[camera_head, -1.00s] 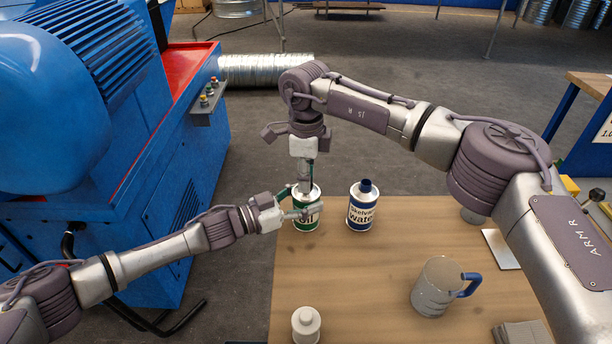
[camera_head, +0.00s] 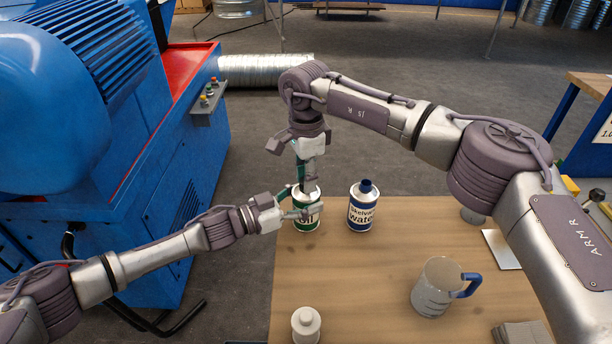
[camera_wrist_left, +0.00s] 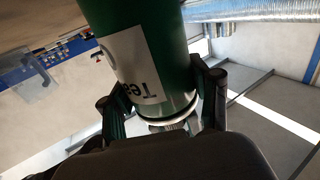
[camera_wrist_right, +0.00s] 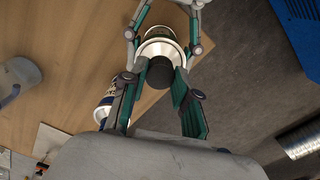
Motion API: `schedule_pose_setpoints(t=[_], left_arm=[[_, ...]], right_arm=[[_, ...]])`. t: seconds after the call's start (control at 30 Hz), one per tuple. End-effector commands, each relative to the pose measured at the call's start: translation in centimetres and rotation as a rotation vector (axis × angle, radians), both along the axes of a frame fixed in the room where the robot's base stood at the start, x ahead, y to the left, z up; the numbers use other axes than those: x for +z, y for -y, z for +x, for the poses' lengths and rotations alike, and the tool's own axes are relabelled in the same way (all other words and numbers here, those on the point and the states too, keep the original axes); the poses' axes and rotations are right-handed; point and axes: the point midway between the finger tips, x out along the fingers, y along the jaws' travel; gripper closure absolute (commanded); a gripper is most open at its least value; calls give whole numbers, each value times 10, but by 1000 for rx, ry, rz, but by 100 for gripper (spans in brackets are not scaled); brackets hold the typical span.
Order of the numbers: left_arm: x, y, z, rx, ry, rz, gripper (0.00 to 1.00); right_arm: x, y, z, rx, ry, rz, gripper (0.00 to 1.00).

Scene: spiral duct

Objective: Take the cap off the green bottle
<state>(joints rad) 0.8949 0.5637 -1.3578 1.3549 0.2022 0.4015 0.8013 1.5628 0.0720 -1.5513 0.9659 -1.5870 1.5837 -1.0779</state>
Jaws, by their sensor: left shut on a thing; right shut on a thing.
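My right gripper (camera_head: 307,186) points down from above onto the bottle's top. In the right wrist view the dark cap (camera_wrist_right: 158,72) sits between the right fingertips, over the bottle's pale shoulder. The cap is mostly hidden in the head view. I cannot tell whether it is still seated on the neck.
A blue and white water bottle (camera_head: 362,208) stands close to the right. A blue machine (camera_head: 110,200) stands left of the table. The table middle is clear.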

Motion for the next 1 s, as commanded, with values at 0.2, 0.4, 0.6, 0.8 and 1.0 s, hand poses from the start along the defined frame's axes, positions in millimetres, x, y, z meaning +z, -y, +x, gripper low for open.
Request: schedule_pose_setpoints(t=[0.2,0.4,0.6,0.8,1.0], left_arm=[[-1,0,0,1,0,1,100],[-1,0,0,1,0,1,100],[-1,0,0,1,0,1,100],[-1,0,0,1,0,1,100],[-1,0,0,1,0,1,100]], right_arm=[[7,0,0,-1,2,1,100],[14,0,0,-1,1,0,100],[20,0,0,-1,0,0,100],[22,0,0,-1,0,0,100],[23,0,0,-1,1,0,100]])
